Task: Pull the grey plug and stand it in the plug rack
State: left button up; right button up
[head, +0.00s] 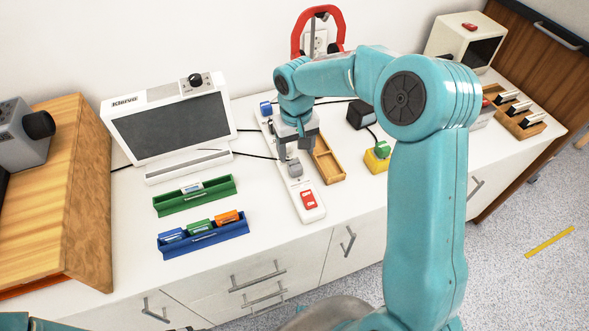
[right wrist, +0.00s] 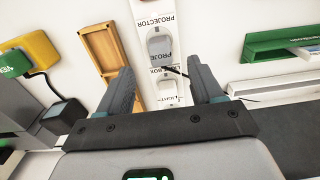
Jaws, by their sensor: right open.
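The grey plug (head: 294,169) sits on the white power strip (head: 310,213) on the counter, near the strip's red switch. In the right wrist view the grey plug (right wrist: 160,47) shows beyond my fingertips, beside a printed label. My right gripper (head: 298,147) is open and points down over the strip, just behind the grey plug. In the right wrist view its fingers (right wrist: 161,72) stand apart with nothing held between them. A shallow wooden rack (head: 336,178) with compartments lies right of the strip; I take it for the plug rack. My left gripper is out of view.
A blue plug (head: 266,108) is at the strip's far end. A yellow block with a green plug (head: 377,158) and a black adapter (head: 361,114) stand right. Green (head: 196,200) and blue (head: 205,241) trays and a monitor (head: 172,125) are left. Cables cross the counter.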

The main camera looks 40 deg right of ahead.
aim_at(295, 164)
notch_tip(295, 164, down, 7)
jog(key=b, duration=0.4)
jog(key=shift+w+r, duration=0.15)
jog(key=shift+r, duration=0.05)
jog(key=shift+w+d+f+b, duration=0.1)
jog(key=shift+w+f+b, duration=0.05)
jog(key=shift+f+b, duration=0.2)
jog(key=shift+r, duration=0.1)
